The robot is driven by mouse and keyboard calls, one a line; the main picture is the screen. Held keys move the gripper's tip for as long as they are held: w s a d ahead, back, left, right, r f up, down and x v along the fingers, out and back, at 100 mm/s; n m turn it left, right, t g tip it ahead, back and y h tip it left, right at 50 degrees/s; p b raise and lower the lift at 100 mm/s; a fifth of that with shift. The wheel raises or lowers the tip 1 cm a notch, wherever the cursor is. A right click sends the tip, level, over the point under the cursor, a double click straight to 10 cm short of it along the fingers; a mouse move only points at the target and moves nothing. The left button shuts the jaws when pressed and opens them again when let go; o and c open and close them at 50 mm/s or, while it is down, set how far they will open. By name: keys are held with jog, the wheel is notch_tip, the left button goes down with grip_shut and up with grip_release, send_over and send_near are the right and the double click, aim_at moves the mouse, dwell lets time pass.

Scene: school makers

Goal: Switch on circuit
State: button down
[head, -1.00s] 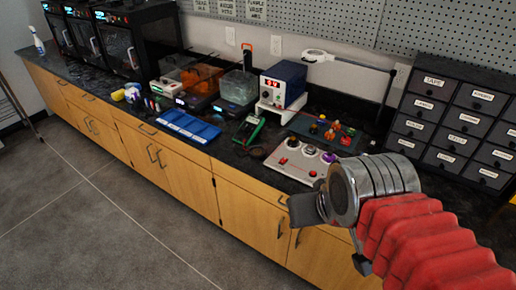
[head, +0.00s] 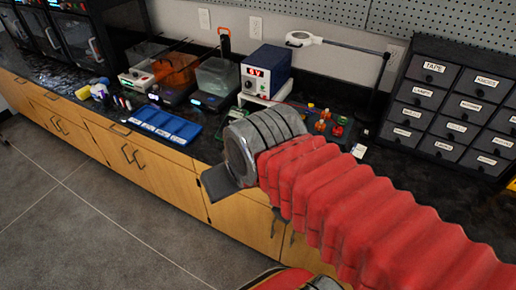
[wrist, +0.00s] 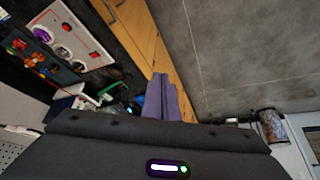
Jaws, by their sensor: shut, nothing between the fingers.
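My gripper (head: 216,182) is shut and empty, held in front of the counter's edge. Its closed fingers also show in the wrist view (wrist: 163,97). A light panel with knobs and a red part (wrist: 75,36) lies at the upper left of the wrist view, apart from my fingers. In the head view my arm hides this panel. A dark board with coloured parts (wrist: 38,62) lies beside it. Some of those red and yellow parts (head: 322,124) show behind my arm in the head view. A blue power supply with a red display (head: 268,72) stands behind on the counter.
A blue tray (head: 167,124) lies left of my gripper on the dark counter. A lamp on a jointed arm (head: 340,45) reaches over the back. A black labelled drawer cabinet (head: 455,105) stands at the right. The floor (head: 90,220) in front is clear.

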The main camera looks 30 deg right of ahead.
jog(key=shift+w, duration=0.2)
jog(key=w+d+n+g, duration=0.3)
jog(key=w+d+g, duration=0.1)
jog(key=w+d, duration=0.9)
jog(key=w+d+f+n+g, duration=0.1)
jog(key=w+d+f, duration=0.3)
jog(key=d, duration=0.3)
jog(key=w+d+f+n+g+y, duration=0.1)
jog(key=w+d+f+n, duration=0.1)
jog(key=w+d+f, duration=0.2)
jog(key=d+f, duration=0.1)
jog(key=d, duration=0.1)
jog(key=shift+w+d+f, duration=0.15)
jog(key=shift+w+d, duration=0.15)
jog(key=shift+d, duration=0.05)
jog(key=shift+f, duration=0.1)
jog(key=f, duration=0.4)
jog(key=a+f, duration=0.1)
jog(key=f, duration=0.8)
jog(key=shift+s+a+f, duration=0.3)
jog(key=shift+s+f, duration=0.05)
jog(key=shift+s, duration=0.05)
